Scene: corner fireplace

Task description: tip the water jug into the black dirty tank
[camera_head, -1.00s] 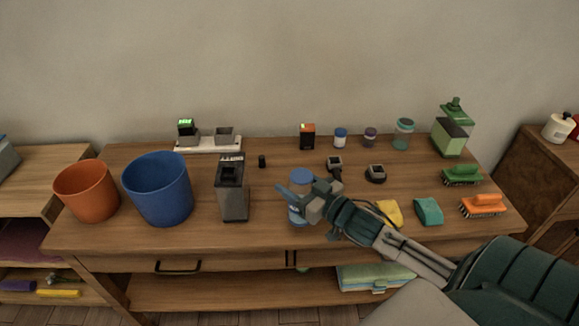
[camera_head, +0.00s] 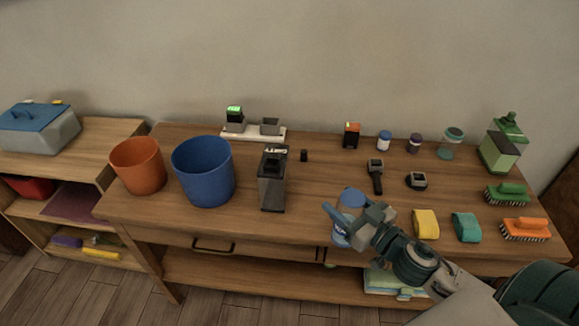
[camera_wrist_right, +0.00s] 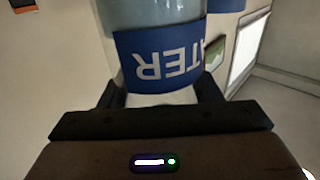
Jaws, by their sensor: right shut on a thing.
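The water jug (camera_head: 347,203), clear with a blue top and a blue label, is in my right gripper (camera_head: 352,226) and appears upright. In the head view it overlaps the table's front edge; its height above the table is hard to tell. In the right wrist view the jug's blue label (camera_wrist_right: 160,58) shows upside-down letters between the fingers, which are shut on it. The black dirty tank (camera_head: 271,185), a tall dark box with an open top and a white-lettered label, stands on the table left of the jug, apart from it. My left gripper is not in view.
A blue bin (camera_head: 204,172) and an orange bin (camera_head: 138,167) stand left of the tank. A yellow sponge (camera_head: 426,224), a teal sponge (camera_head: 467,227) and brushes lie to the right. A handheld device (camera_head: 376,175) lies behind the jug. The table between tank and jug is clear.

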